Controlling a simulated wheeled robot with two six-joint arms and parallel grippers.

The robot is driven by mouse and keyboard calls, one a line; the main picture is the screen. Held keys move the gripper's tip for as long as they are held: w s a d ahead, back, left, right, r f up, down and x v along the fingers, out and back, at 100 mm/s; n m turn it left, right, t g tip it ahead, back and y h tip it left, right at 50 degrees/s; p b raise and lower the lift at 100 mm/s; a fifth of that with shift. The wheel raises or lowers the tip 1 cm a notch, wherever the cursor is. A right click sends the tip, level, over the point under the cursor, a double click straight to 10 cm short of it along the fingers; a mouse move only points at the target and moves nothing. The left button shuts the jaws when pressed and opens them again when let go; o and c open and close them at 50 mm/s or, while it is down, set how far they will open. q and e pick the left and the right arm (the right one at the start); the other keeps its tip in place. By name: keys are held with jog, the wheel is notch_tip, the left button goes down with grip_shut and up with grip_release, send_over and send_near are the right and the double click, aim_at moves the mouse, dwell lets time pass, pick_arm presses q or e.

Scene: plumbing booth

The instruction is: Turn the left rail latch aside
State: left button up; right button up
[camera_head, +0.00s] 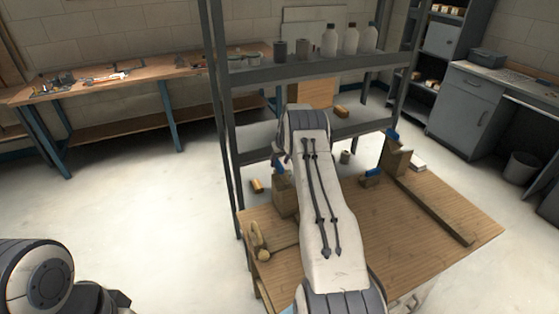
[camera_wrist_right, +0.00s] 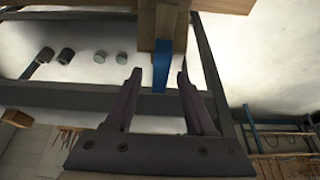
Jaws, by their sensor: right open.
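The left rail latch is a blue piece (camera_head: 279,168) at the top of a wooden block (camera_head: 284,196) on the left of the wooden table, partly behind my right arm. In the right wrist view the blue latch (camera_wrist_right: 161,62) sticks out from the wooden block (camera_wrist_right: 164,22), straight toward the gap between my fingers. My right gripper (camera_wrist_right: 160,78) is open, with one dark finger on each side of the latch's end. I cannot tell whether either finger touches it. In the head view my arm hides most of the gripper. My left gripper is out of view.
A second wooden block (camera_head: 396,160) with a blue latch (camera_head: 392,135) stands right of my arm. A long wooden bar (camera_head: 435,210) runs along the table's right. A mallet-like tool (camera_head: 257,240) lies at the left. A grey shelf (camera_head: 310,68) with bottles rises behind.

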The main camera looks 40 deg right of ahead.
jog(key=shift+w+f, duration=0.25)
jog(key=shift+f, duration=0.35)
grip_shut()
jog(key=shift+d, duration=0.1)
dwell(1.0)
